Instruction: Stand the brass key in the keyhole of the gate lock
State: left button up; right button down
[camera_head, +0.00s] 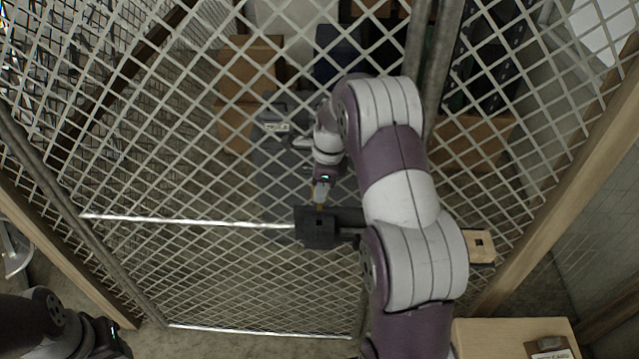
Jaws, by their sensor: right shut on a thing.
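The gate lock (316,236) is a dark block on the mesh gate (230,270), near the middle of the view. My right gripper (320,196) is just above the lock, pointing down. It is shut on the brass key (319,207), of which only a small yellowish bit shows between the fingertips and the lock top. I cannot tell whether the key's tip is in the keyhole or just above it. My right arm covers part of the latch bar right of the lock. At the lower left edge a dark part of my left arm shows; its fingers cannot be made out.
A wooden plate with a square hole (480,243) is on the right of the gate. A light wooden surface (490,338) with a small labelled block (549,347) is at the lower right. Behind the mesh stand cardboard boxes (251,62) and grey containers.

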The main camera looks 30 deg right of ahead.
aim_at(320, 209)
jog(key=shift+r, duration=0.1)
jog(key=shift+p, duration=0.3)
jog(key=shift+f+b, duration=0.45)
jog(key=shift+f, duration=0.25)
jog(key=shift+f+b, duration=1.3)
jog(key=shift+f, duration=1.2)
jog(key=shift+s+a+f+b, duration=0.15)
jog(key=shift+f+b, duration=0.1)
jog(key=shift+f, duration=0.25)
jog(key=shift+s+a+f+b, duration=0.1)
jog(key=shift+f+b, duration=0.15)
jog(key=shift+f, duration=0.8)
